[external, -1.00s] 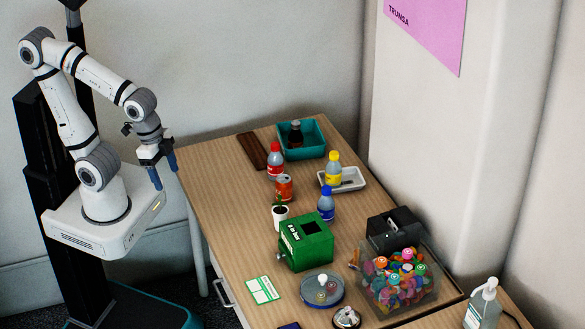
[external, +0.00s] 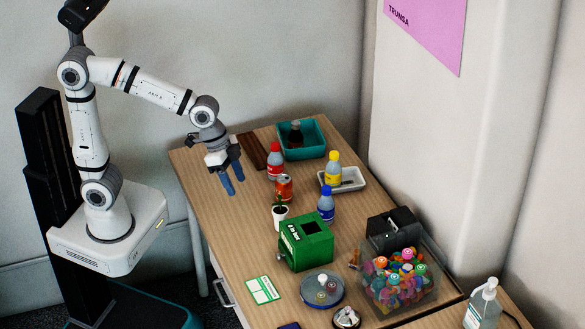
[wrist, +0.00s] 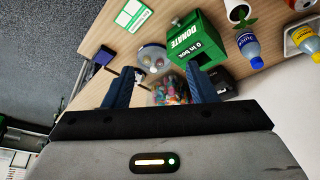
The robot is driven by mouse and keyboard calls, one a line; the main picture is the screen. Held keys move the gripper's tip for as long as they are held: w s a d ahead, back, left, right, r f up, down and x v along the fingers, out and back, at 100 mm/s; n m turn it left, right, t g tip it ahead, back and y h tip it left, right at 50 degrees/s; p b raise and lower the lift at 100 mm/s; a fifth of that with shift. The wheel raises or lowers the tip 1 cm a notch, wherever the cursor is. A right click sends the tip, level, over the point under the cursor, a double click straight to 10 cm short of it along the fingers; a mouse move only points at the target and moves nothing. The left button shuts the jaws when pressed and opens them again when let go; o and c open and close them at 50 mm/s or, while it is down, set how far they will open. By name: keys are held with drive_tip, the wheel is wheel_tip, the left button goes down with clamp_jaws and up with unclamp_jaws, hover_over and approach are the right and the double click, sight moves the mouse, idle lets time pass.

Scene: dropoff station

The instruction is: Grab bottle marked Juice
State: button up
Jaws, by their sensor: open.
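The blue-capped bottle (wrist: 249,48) and yellow-capped bottle (wrist: 305,40) also show at the right of the wrist view. Their labels are too small to read surely, so I cannot tell which is marked Juice. My gripper (external: 232,182) is open and empty, above the table's left side, left of the red-capped bottle. In the wrist view its blue fingers (wrist: 160,80) are spread apart.
An orange-red can (external: 284,188) and a white potted plant (external: 280,216) stand near the bottles. A green donation box (external: 306,243) is in front of them. The yellow-capped bottle is at a white tray (external: 352,181). A clear tub (external: 400,290) of colourful items stands front right.

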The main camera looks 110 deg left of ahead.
drive_tip(key=w+a+f+t+b, duration=0.1)
drive_tip(key=w+a+f+b, duration=0.3)
drive_tip(key=a, duration=0.3)
drive_tip(key=w+a+f+b, duration=0.1)
drive_tip(key=w+a+f, duration=0.3)
drive_tip(key=w+a, duration=0.25)
drive_tip(key=n+y+b, duration=0.1)
drive_tip(key=y+b, duration=0.1)
drive_tip(key=b, duration=0.1)
approach(325, 188)
drive_tip(key=shift+t, duration=0.4)
drive_tip(key=f, duration=0.3)
drive_tip(key=w+f, duration=0.1)
drive_tip(key=shift+w+a+f, duration=0.1)
drive_tip(key=shift+a+f, duration=0.2)
drive_tip(key=shift+a, duration=0.05)
drive_tip(key=shift+w+a+f, duration=0.15)
drive_tip(key=shift+a+f, duration=0.1)
drive_tip(key=x, duration=0.7)
drive_tip(key=shift+w+d, duration=0.15)
drive_tip(key=shift+w, duration=0.25)
drive_tip(key=shift+r, duration=0.1)
drive_tip(key=shift+c, duration=0.5)
clamp_jaws()
